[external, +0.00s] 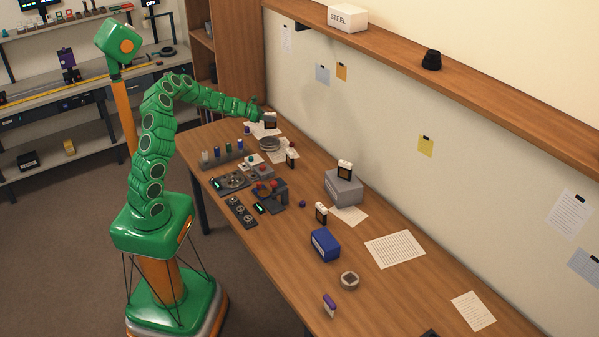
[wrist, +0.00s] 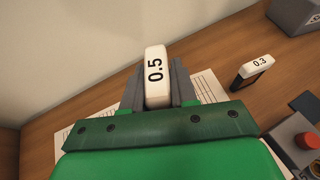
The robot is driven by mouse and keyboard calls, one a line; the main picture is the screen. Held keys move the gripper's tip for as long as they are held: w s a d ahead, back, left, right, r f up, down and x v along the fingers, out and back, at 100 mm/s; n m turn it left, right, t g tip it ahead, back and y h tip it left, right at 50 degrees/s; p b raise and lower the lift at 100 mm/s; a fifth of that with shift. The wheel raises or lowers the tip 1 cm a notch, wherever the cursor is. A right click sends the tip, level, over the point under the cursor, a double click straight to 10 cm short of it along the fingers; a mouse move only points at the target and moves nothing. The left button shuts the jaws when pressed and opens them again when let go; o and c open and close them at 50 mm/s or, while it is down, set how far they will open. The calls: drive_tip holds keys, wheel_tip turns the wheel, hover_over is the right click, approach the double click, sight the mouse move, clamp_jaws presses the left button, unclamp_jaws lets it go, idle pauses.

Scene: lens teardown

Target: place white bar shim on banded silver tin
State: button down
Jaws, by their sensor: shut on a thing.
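My gripper (external: 262,115) is at the far end of the workbench, near the wall. In the wrist view my gripper (wrist: 158,82) is shut on a white bar shim (wrist: 156,75) marked 0.5, which stands between the dark fingers. In the external view the white bar shim (external: 271,117) shows at the gripper's tip with a dark lower part. A round silver tin (external: 269,144), which looks like the banded one, sits on the bench below and nearer the camera, apart from the shim. I cannot make out the tin in the wrist view.
Similar shims stand nearby, one marked 0.3 (wrist: 254,71), another on a grey box (external: 344,189). A rack of small bottles (external: 220,152), a red-button device (wrist: 304,142) and a blue box (external: 325,244) are on the bench. Papers lie flat. The wall is close behind the gripper.

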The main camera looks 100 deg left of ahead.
drive_tip(key=shift+s+a, duration=0.2)
drive_tip(key=shift+s, duration=0.2)
drive_tip(key=shift+s+a+f, duration=0.1)
drive_tip(key=shift+f, duration=3.9)
drive_tip(key=shift+f, duration=0.1)
drive_tip(key=c, duration=0.9)
unclamp_jaws()
